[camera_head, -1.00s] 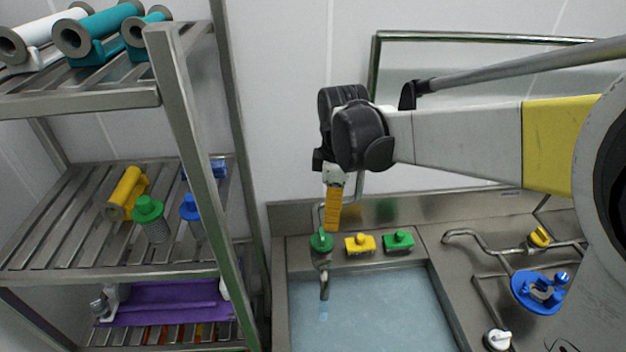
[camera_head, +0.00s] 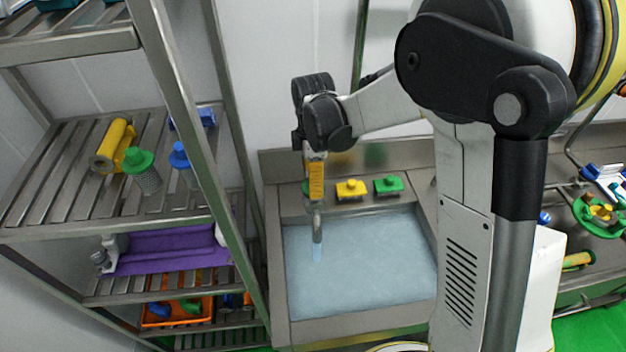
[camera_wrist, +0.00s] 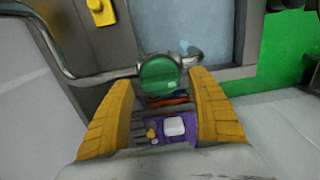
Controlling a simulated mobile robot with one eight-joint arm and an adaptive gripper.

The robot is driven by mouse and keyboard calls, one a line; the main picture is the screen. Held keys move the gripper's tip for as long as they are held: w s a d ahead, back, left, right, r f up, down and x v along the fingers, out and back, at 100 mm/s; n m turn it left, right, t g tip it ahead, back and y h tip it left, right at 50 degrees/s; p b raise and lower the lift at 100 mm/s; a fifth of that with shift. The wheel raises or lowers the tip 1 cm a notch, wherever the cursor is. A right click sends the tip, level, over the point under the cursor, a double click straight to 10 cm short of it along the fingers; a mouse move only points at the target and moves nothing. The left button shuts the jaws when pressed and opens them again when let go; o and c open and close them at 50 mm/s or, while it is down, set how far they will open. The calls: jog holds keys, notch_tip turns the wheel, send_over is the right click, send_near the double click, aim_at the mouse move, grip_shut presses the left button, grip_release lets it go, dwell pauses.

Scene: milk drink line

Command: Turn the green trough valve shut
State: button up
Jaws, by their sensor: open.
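The green trough valve (camera_head: 306,188) is at the back left of the trough, mostly hidden behind my gripper in the head view. In the wrist view its round green knob (camera_wrist: 160,74) lies between my two yellow fingers, with a gap visible on each side. My gripper (camera_head: 315,199) is open and points down at the valve. The steel spout (camera_head: 317,226) below it hangs over the water-filled trough (camera_head: 427,225), and a pale stream shows under its mouth.
Yellow (camera_head: 350,188) and green (camera_head: 388,185) blocks with knobs stand on the trough's back ledge, right of the valve. A steel rack (camera_head: 181,120) with filters and rollers stands close on the left. The wall is just behind.

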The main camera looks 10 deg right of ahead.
jog(key=shift+f, duration=0.1)
jog(key=c, duration=1.2)
jog(key=shift+m, duration=0.4)
jog(key=m+b, duration=0.1)
jog(key=m, duration=0.2)
jog(key=shift+f+m+b, duration=0.1)
jog(key=shift+m+b, duration=0.3)
jog(key=m+b, duration=0.1)
jog(key=m, duration=0.3)
jog(key=shift+m, duration=0.3)
jog(key=m+b, duration=0.1)
jog(key=m, duration=0.7)
jog(key=shift+m, duration=0.3)
